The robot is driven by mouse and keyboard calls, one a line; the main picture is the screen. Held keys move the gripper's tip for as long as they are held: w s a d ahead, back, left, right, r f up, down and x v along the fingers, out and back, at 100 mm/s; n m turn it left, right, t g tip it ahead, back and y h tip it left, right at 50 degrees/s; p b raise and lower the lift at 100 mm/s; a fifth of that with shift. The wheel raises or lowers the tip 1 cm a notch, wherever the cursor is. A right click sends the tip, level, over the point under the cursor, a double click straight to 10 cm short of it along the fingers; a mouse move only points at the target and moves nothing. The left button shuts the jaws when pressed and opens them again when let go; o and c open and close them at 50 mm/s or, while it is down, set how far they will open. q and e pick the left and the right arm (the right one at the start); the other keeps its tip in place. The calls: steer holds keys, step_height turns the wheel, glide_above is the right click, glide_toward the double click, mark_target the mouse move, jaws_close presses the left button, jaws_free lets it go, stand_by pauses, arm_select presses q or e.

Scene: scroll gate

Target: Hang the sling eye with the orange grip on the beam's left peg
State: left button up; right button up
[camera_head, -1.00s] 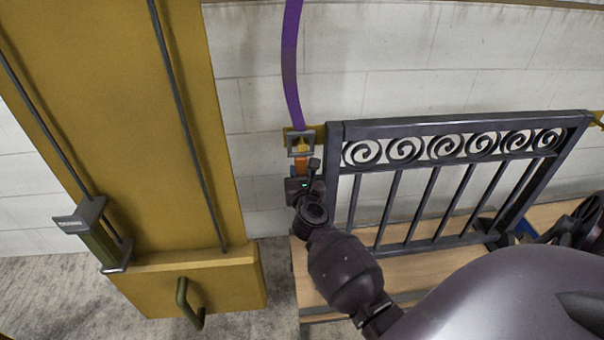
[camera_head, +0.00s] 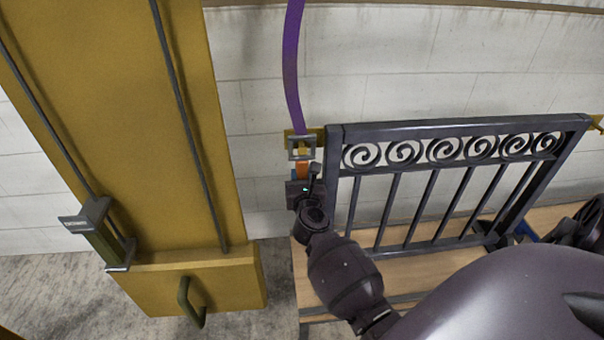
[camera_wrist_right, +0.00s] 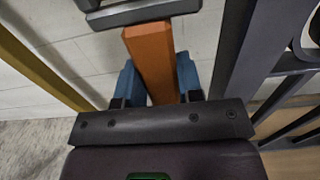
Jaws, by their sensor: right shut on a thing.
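The purple sling (camera_head: 291,65) hangs from above and ends in a grey square eye (camera_head: 291,149). The orange grip (camera_wrist_right: 150,48) is below the eye. My right gripper (camera_head: 302,174) is shut on the orange grip, with a blue finger on each side in the wrist view. The eye is at the yellow left end of the beam (camera_head: 319,131), beside the gate's upper left corner. Yellow shows inside the eye's opening, but I cannot tell whether the peg passes through it or lies behind. The eye's lower part also shows in the wrist view (camera_wrist_right: 143,12). My left gripper is out of view.
The dark gate (camera_head: 440,128) with scrolls and bars stands close to the right of my right gripper. A large yellow column (camera_head: 150,130) with dark rods and a handle (camera_head: 184,300) is on the left. Wooden boards (camera_head: 410,262) lie beneath the gate.

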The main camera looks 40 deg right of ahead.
steer(key=shift+v, duration=2.75)
steer(key=shift+r, duration=0.1)
steer(key=v, duration=0.5)
steer(key=shift+r, duration=0.1)
